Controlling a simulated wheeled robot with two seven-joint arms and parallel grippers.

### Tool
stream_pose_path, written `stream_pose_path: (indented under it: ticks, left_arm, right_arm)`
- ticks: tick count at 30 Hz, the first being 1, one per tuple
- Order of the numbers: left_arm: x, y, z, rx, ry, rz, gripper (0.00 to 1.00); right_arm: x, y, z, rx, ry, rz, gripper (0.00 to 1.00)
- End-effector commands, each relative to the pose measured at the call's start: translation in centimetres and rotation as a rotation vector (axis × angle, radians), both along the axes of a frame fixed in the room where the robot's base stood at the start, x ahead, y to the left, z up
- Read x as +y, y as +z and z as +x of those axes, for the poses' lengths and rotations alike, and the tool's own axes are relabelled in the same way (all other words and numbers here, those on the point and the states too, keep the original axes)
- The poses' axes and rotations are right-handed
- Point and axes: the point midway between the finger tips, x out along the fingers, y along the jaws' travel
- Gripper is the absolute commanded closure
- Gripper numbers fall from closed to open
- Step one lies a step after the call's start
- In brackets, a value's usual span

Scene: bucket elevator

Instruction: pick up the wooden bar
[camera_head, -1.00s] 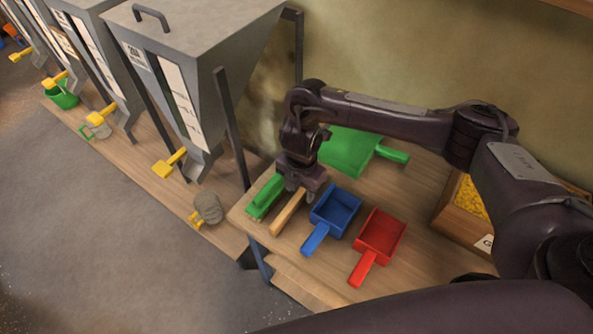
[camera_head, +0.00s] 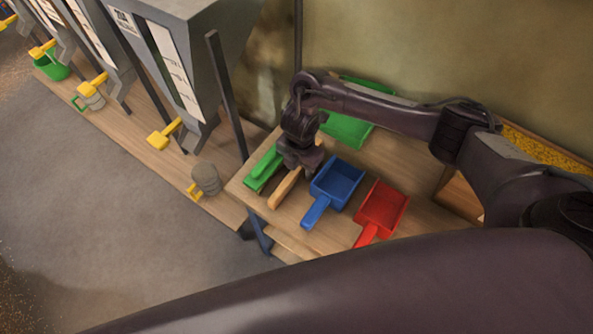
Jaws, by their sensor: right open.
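The wooden bar (camera_head: 284,189) lies on the wooden table between a green brush-like tool (camera_head: 263,169) and a blue scoop (camera_head: 335,184). My right gripper (camera_head: 300,170) is over the far end of the bar, pointing down, and hides that end. Its jaws are open; I cannot tell whether they are around the bar or just above it. My left gripper is not in view.
A red scoop (camera_head: 380,211) lies right of the blue one, and a green dustpan (camera_head: 346,130) lies behind my right arm. A box of yellow grains (camera_head: 545,147) stands at the right. Grey hoppers (camera_head: 190,50) stand at the left.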

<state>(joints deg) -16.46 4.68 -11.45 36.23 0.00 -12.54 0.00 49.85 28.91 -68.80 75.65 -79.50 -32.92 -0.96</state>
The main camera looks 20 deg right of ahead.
Motion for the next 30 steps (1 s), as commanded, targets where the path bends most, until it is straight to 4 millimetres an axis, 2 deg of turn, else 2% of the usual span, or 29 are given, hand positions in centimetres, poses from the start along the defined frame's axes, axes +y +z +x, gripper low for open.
stream_pose_path:
  ticks: [3, 13, 23, 26, 30]
  left_arm:
    - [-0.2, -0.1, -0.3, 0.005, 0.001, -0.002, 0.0]
    - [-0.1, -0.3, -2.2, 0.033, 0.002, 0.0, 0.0]
    - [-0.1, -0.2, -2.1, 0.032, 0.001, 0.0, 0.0]
    - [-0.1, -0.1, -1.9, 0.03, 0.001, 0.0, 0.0]
    - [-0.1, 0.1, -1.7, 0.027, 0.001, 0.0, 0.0]
  right_arm:
    - [0.0, 0.0, 0.0, 0.0, 0.0, 0.0, 0.58]
    - [0.0, 0.0, 0.0, -0.001, 0.0, 0.001, 1.0]
    - [0.0, 0.4, 0.1, -0.002, 0.0, 0.002, 1.0]
    - [0.1, 1.2, 0.1, -0.003, 0.001, 0.002, 1.0]
    - [0.1, 3.2, 0.2, -0.005, 0.002, 0.002, 1.0]
